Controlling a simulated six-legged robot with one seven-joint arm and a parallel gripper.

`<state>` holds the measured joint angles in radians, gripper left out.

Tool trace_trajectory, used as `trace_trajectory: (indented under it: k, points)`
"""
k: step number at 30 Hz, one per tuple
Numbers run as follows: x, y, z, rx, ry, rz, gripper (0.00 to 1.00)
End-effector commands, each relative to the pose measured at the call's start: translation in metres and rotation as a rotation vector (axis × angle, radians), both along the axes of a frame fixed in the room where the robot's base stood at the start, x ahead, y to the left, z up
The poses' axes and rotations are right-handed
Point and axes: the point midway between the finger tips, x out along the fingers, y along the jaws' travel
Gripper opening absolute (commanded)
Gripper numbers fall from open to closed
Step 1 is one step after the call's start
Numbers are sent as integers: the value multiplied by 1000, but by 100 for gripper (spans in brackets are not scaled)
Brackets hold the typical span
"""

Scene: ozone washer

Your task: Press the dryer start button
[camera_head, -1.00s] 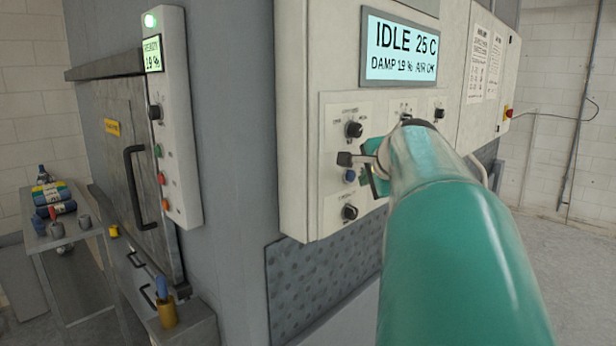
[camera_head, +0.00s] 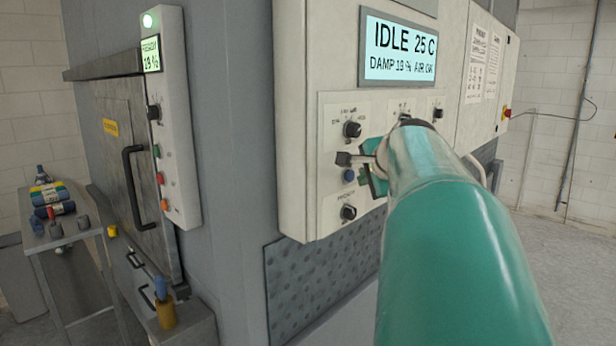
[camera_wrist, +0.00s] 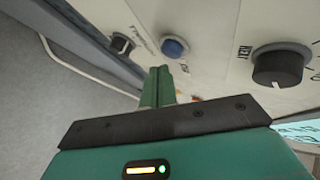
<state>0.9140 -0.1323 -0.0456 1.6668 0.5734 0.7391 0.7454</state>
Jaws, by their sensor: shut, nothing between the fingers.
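A round blue button (camera_head: 349,175) sits on the light control panel (camera_head: 331,190), between an upper black knob (camera_head: 352,129) and a lower black knob (camera_head: 348,212). The button also shows in the wrist view (camera_wrist: 174,47), just beyond my fingertips. Its label is too small to read. My gripper (camera_head: 368,174) is green, shut and empty, close to the panel just right of the button. In the wrist view, its fingers (camera_wrist: 160,73) lie together and point toward the button. I cannot tell whether they touch the panel. The display (camera_head: 402,50) reads IDLE 25 C.
A separate control strip (camera_head: 175,120) with a green light, a knob and coloured buttons stands left, beside a door with a dark handle (camera_head: 133,187). A cart (camera_head: 60,235) with bottles is at far left. Open floor lies at right.

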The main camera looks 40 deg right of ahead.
Motion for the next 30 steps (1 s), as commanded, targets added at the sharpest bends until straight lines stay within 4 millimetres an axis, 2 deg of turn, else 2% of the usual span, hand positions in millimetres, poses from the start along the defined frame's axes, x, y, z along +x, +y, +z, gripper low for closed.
trace_trajectory:
  k: [30]
  points:
    - [8,1,0,0,0,0,0]
